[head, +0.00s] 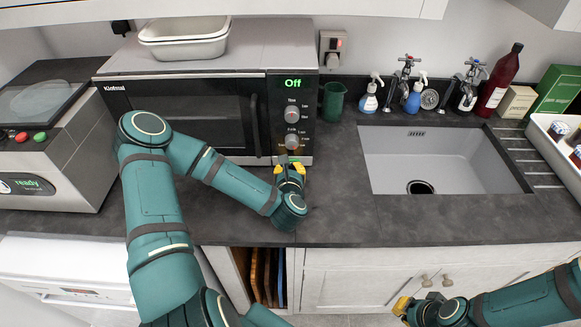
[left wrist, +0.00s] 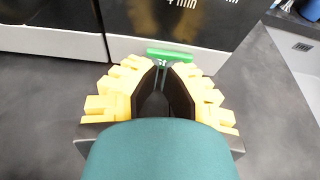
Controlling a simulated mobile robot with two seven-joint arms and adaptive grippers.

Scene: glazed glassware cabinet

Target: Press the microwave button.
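The microwave (head: 200,105) stands on the dark counter with its door shut and "Off" lit green on its display (head: 293,83). Its green button, a flat bar low on the control panel, shows in the left wrist view (left wrist: 184,56). In the head view my left gripper (head: 291,166) is in front of the panel's bottom and covers part of the button area. In the left wrist view my left gripper (left wrist: 165,66) has its fingertips together, empty, at the button's lower edge. I cannot tell if they touch it. My right gripper (head: 402,306) is low, before the cabinet doors, its fingers unclear.
A green cup (head: 333,101) stands just right of the microwave. The sink (head: 430,160) with taps and soap bottles lies further right. A machine with red and green buttons (head: 50,150) stands at the left.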

